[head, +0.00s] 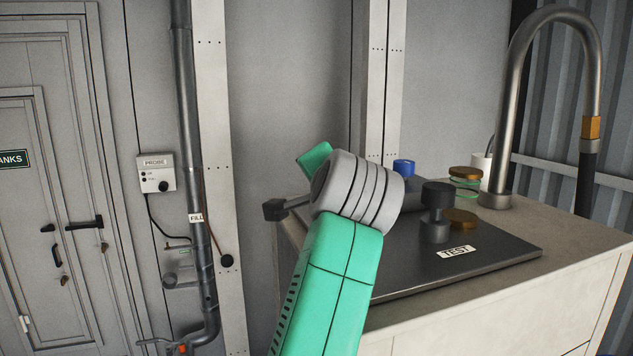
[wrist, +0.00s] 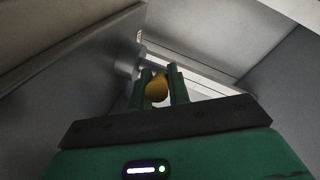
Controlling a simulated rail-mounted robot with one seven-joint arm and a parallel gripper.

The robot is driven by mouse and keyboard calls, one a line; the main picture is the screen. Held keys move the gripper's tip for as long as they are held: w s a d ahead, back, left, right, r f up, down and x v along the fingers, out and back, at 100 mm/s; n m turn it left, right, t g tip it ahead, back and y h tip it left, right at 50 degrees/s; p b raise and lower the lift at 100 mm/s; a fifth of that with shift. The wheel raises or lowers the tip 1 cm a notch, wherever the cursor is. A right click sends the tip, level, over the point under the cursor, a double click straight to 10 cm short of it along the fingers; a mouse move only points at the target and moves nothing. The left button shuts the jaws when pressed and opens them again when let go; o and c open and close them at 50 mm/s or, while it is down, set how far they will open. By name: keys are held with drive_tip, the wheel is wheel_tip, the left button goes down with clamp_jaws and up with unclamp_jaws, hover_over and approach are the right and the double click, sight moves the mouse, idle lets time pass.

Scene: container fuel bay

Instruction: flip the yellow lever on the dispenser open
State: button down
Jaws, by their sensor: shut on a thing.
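In the wrist view my gripper (wrist: 161,86) has its two green fingers on either side of a rounded yellow piece, which looks like the yellow lever (wrist: 157,89). The fingers are shut on it. A grey metal part (wrist: 128,62) is just behind and left of the fingertips; I cannot tell whether it is the dispenser body. How far the lever is turned cannot be told.
A counter (head: 600,225) at right carries a dark TEST mat (head: 510,252) with a dark weight (head: 436,215), a blue-capped item (head: 404,167) and a lidded jar (head: 466,177). A tall curved spout (head: 517,100) stands behind. The FILL pipe (head: 183,110) and PROBE box (head: 157,173) are at left.

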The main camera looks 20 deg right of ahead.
idle(0.3)
drive_tip(key=c, duration=1.3)
unclamp_jaws()
drive_tip(key=b+v, duration=0.2)
drive_tip(key=v, duration=0.6)
drive_tip(key=shift+d, duration=0.1)
